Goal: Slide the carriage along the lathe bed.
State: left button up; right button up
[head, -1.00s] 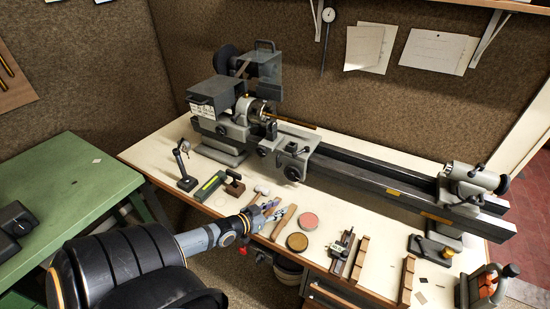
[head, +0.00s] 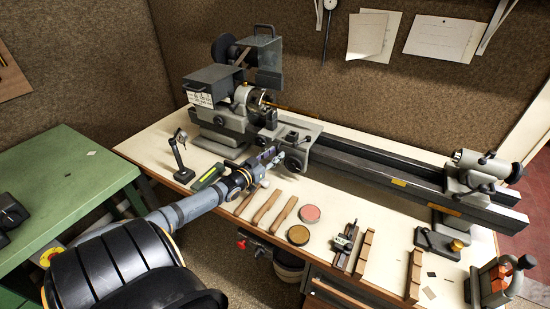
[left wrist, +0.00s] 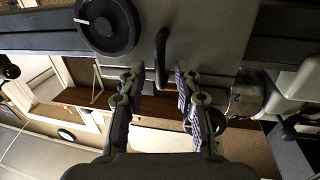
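The grey lathe carriage (head: 305,133) sits on the dark lathe bed (head: 390,174) close to the headstock end. My left gripper (head: 277,157) is at the front of the carriage, level with its handles. In the left wrist view the grey apron (left wrist: 213,35) carries a round black handwheel (left wrist: 107,25) and a dark bent lever (left wrist: 161,58). The left gripper (left wrist: 157,82) is open there, with its fingers on either side of the lever's lower end. I cannot tell whether either finger touches it. My right gripper is not in view.
The headstock (head: 215,88) stands left of the carriage and the tailstock (head: 480,172) at the bed's far right. The bed between carriage and tailstock is clear. A dial indicator stand (head: 181,160), wooden handles, a pink round tin (head: 310,214) and wooden blocks lie along the bench front.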

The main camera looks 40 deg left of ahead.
pick_arm(q)
jog(key=shift+w, duration=0.4)
grip_shut()
